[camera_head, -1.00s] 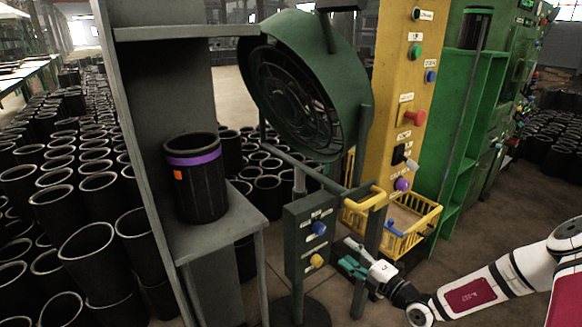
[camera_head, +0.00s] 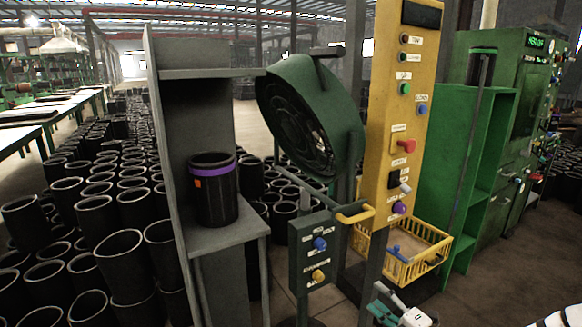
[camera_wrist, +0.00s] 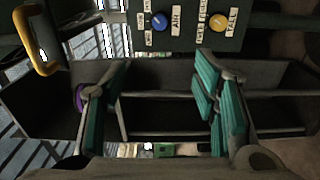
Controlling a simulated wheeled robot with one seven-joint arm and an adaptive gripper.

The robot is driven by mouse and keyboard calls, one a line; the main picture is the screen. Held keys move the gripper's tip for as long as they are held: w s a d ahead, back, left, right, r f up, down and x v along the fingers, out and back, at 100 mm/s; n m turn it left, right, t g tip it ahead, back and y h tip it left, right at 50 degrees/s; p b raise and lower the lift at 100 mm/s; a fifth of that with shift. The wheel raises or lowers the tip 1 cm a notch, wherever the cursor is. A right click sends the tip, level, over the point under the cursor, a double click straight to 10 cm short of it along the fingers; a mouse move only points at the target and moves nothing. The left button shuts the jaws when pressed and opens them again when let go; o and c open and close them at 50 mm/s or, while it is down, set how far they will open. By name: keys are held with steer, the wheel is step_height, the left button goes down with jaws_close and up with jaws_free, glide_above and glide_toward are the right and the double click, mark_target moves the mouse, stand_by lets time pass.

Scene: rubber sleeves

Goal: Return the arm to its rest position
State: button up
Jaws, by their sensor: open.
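My gripper (camera_wrist: 163,98) is open in the wrist view, its two teal-padded fingers wide apart with nothing between them. In the head view only part of my gripper (camera_head: 392,308) shows at the bottom edge, right of the dark green control box; most of my arm is out of the picture. In the wrist view, the control box (camera_wrist: 187,28) with a blue and a yellow knob lies beyond the fingers, at the top.
The control box (camera_head: 314,262) stands before a big green fan (camera_head: 318,120). A black sleeve with a purple band (camera_head: 213,195) stands on a grey shelf (camera_head: 222,236). A yellow panel (camera_head: 402,130) and a yellow basket (camera_head: 436,250) are at the right. Several black sleeves (camera_head: 95,215) fill the left floor.

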steer(key=s+a+r+n+g+y, duration=0.65)
steer(key=a+r+n+g, duration=0.4)
steer(key=n, duration=0.65)
steer(key=s+a+r+n+g+h, duration=0.2)
steer(key=s+a+r+n+g, duration=0.1)
steer(key=s+r+n, duration=0.35)
steer(key=s+a+r+n+g+h, duration=0.25)
steer(key=s+r+n, duration=0.25)
steer(key=s+n, duration=0.3)
steer(key=s+d+r+n+t+h, duration=0.1)
steer(key=s+d+r+n+h, duration=0.25)
steer(key=s+n, duration=0.3)
steer(key=s+d+r+n+h, duration=0.2)
steer(key=s+d+n+h, duration=0.25)
steer(key=s, duration=0.35)
steer(key=s+d+r+n+t+h, duration=0.1)
steer(key=s+d+r+n+h, duration=0.15)
steer(key=s+n, duration=0.4)
step_height(320, 180, up, 15)
steer(key=m+t+p, duration=0.1)
steer(key=t+p, duration=0.1)
steer(key=p, duration=1.2)
steer(key=shift+t, duration=0.3)
